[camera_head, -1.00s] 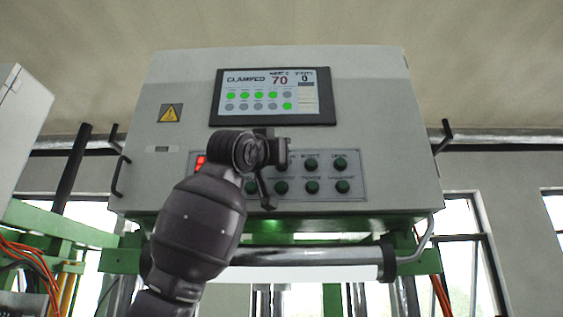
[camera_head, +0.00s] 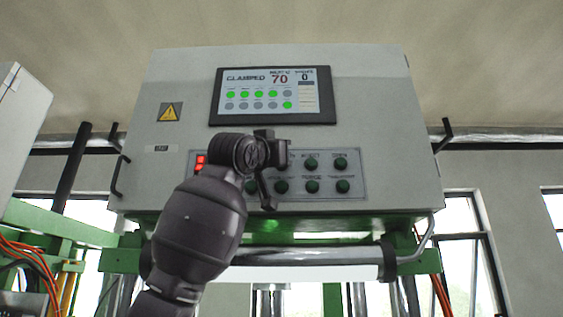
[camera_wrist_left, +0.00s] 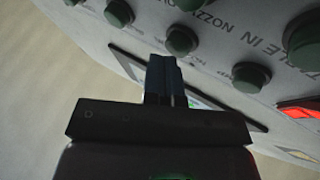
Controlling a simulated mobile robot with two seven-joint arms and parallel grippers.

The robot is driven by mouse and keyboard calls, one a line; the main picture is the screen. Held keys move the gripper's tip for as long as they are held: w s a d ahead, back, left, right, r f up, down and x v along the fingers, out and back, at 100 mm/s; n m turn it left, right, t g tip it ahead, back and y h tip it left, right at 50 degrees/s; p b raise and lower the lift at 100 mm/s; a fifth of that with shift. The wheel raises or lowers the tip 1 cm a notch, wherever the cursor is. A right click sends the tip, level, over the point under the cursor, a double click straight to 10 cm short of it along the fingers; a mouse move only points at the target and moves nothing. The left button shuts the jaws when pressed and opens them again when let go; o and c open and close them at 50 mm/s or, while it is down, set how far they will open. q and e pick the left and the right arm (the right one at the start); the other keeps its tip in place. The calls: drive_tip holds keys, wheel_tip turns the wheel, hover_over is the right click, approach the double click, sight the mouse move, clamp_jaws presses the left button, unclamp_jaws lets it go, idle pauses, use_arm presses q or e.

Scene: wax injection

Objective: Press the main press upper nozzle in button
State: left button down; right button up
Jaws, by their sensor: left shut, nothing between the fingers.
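The main press control box carries a button panel (camera_head: 300,198) with two rows of dark green round buttons. My left gripper (camera_head: 283,150) is in front of the upper row, partly covering the buttons at its left. In the left wrist view its fingers (camera_wrist_left: 164,75) are shut and empty. Their tips are close to an upper-row button (camera_wrist_left: 181,40); contact cannot be told. Several labels are too small or hidden to read. My right gripper is not in view.
The screen (camera_head: 272,95) above the buttons reads CLAMPED and 70. A red lit indicator (camera_head: 201,162) is at the panel's left end. A metal bar (camera_head: 305,256) crosses below the box. Handles (camera_head: 121,175) stick out at the box's sides.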

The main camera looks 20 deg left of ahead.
use_arm(q)
drive_tip(key=shift+w, duration=0.2)
idle(0.5)
drive_tip(key=shift+s, duration=0.1)
drive_tip(key=shift+s+d+b, duration=0.15)
drive_tip(key=shift+s+b, duration=0.35)
drive_tip(key=shift+s, duration=0.2)
drive_tip(key=s+b, duration=0.1)
drive_tip(key=s, duration=0.1)
drive_tip(key=s+d+b, duration=0.1)
drive_tip(key=s, duration=0.1)
drive_tip(key=shift+s+d+b, duration=0.2)
drive_tip(key=shift+s+b, duration=0.1)
drive_tip(key=shift+s, duration=0.1)
idle(0.7)
drive_tip(key=shift+f, duration=0.1)
